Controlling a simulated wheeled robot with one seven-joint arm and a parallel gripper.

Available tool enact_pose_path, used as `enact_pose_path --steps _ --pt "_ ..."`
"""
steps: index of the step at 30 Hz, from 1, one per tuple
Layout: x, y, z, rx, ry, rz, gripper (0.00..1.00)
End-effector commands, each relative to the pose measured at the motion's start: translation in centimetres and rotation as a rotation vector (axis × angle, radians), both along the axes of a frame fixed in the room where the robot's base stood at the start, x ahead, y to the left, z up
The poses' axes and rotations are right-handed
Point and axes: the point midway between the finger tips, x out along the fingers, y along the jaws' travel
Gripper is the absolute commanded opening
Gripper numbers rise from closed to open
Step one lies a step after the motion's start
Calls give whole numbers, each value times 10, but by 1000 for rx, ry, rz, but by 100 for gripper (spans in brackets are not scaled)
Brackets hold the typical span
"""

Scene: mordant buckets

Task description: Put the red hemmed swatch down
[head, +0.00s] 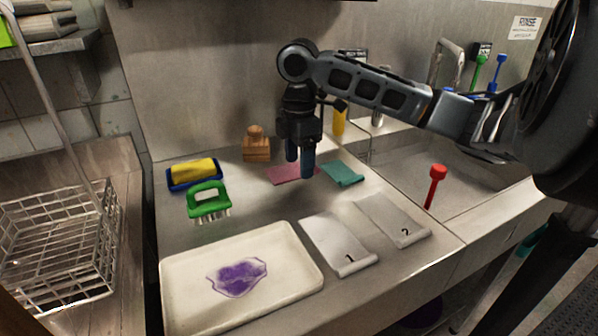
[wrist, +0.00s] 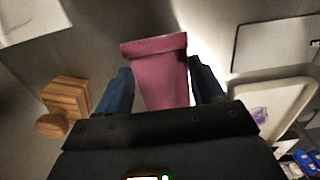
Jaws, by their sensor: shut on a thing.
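The red hemmed swatch (head: 288,175) is a pinkish-red cloth in the middle of the steel counter area. In the wrist view the swatch (wrist: 160,72) lies between the two dark fingers, with its folded hem at the far end. My gripper (head: 300,168) points down at the swatch and is shut on it; its fingers (wrist: 156,90) flank the cloth in the wrist view. The fingers hide part of the swatch in the head view. I cannot tell whether the cloth touches the counter.
A teal swatch (head: 343,173) lies just right. Plates marked 1 (head: 335,240) and 2 (head: 385,215) lie in front. A wooden block (head: 256,148), green brush (head: 208,200) and yellow sponge (head: 193,168) stand left; a sink is right.

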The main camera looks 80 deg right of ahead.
Motion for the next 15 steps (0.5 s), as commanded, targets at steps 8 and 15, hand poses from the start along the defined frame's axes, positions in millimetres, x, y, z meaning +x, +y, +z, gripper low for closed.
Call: enact_pose_path --steps 8,15 --pt "-1 0 -31 1 1 -3 39" --pt "0 0 -40 0 -1 -1 39"
